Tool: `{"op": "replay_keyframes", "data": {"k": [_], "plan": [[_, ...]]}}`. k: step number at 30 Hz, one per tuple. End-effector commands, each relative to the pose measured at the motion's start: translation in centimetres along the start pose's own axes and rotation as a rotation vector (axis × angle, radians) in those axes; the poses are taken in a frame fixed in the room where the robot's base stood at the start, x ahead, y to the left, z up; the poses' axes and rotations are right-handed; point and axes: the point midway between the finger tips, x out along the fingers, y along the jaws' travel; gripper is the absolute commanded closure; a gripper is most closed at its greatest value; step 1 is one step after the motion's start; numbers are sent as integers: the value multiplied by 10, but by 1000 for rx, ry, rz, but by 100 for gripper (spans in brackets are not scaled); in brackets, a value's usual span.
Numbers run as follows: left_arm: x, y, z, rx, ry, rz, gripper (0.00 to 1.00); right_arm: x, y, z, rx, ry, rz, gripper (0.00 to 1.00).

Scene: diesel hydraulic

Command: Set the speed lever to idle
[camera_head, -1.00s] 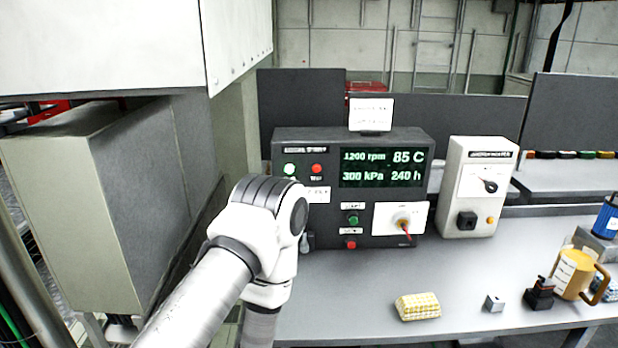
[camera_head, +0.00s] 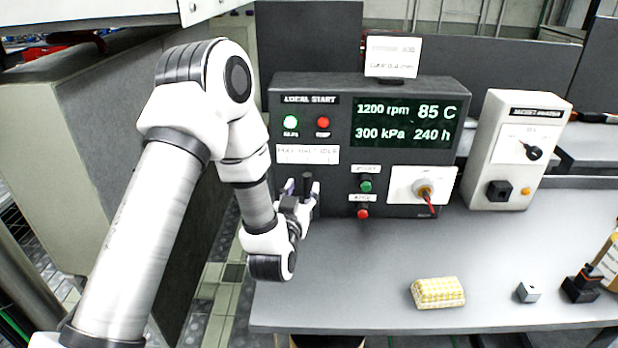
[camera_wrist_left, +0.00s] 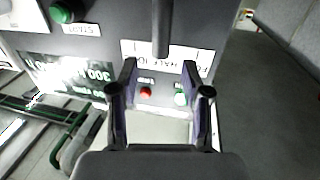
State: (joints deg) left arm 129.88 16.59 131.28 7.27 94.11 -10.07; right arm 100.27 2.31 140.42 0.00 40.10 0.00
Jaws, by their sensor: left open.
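The speed lever (camera_head: 307,184) is a dark upright stick low on the left of the black control panel (camera_head: 322,95), below a white position label (camera_head: 307,154). In the left wrist view the lever (camera_wrist_left: 161,28) hangs from the top of the picture, and the label (camera_wrist_left: 137,49) lies behind it. My left gripper (camera_head: 302,190) is open at the lever. In the left wrist view its fingertips (camera_wrist_left: 160,67) lie on either side of the lever's line, near its end. I cannot tell whether they touch it. My right gripper is not in view.
Green and red buttons (camera_head: 363,213) and a key switch with red tag (camera_head: 424,190) sit right of the lever. A white meter box (camera_head: 517,150) stands further right. A yellow checked block (camera_head: 437,293) lies on the grey bench (camera_head: 350,285), whose front middle is mostly clear.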

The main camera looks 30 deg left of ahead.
Motion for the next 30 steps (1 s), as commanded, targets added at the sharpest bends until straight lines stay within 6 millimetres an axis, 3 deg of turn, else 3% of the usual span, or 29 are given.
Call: {"op": "replay_keyframes", "data": {"k": [6,9,17,21,30], "plan": [[42,0,-2,1,-1,-1,52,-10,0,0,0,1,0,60],[53,0,0,2,-2,0,52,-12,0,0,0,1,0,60],[57,0,1,1,-3,1,52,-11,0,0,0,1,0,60],[57,0,1,1,-3,1,99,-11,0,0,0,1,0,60],[57,1,0,10,-5,1,100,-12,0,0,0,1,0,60]]}}
